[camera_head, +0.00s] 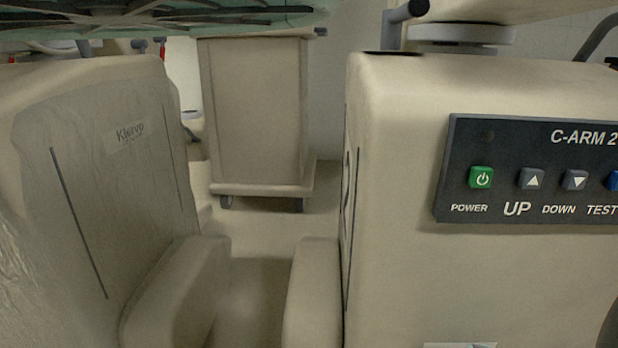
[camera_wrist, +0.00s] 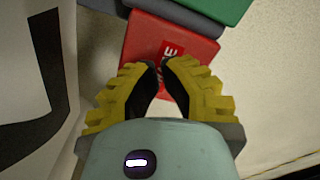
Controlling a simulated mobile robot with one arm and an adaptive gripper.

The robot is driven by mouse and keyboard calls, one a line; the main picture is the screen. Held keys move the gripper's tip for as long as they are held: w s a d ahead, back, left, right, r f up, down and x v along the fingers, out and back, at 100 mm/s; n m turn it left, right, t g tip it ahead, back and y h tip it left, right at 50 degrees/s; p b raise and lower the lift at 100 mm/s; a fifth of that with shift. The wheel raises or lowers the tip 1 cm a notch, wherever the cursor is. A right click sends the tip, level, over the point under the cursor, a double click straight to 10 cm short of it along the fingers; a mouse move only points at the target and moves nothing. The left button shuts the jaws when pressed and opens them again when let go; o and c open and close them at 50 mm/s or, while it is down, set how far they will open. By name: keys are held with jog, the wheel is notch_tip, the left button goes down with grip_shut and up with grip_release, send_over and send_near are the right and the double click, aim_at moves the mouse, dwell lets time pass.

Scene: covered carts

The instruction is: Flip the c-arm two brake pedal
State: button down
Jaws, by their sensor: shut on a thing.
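The C-ARM 2 unit (camera_head: 390,250) stands at the right in the head view, with a dark control panel (camera_head: 510,140) on its face. Its pedals are not visible there. In the wrist view, a red pedal (camera_wrist: 145,38) with partly hidden white lettering lies at the fingertips of my gripper (camera_wrist: 162,72). My gripper's yellow fingers with black pads are closed in on the red pedal's near part, which they partly cover. My gripper does not show in the head view.
A green pedal (camera_wrist: 212,8) lies beside the red one, with grey parts (camera_wrist: 178,12) between. In the head view, a covered unit (camera_head: 90,180) stands at the left and a covered cart (camera_head: 255,110) behind. A narrow floor gap (camera_head: 255,290) lies between the units.

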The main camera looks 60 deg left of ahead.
jog(key=shift+r+p, duration=1.85)
jog(key=shift+r, duration=1.3)
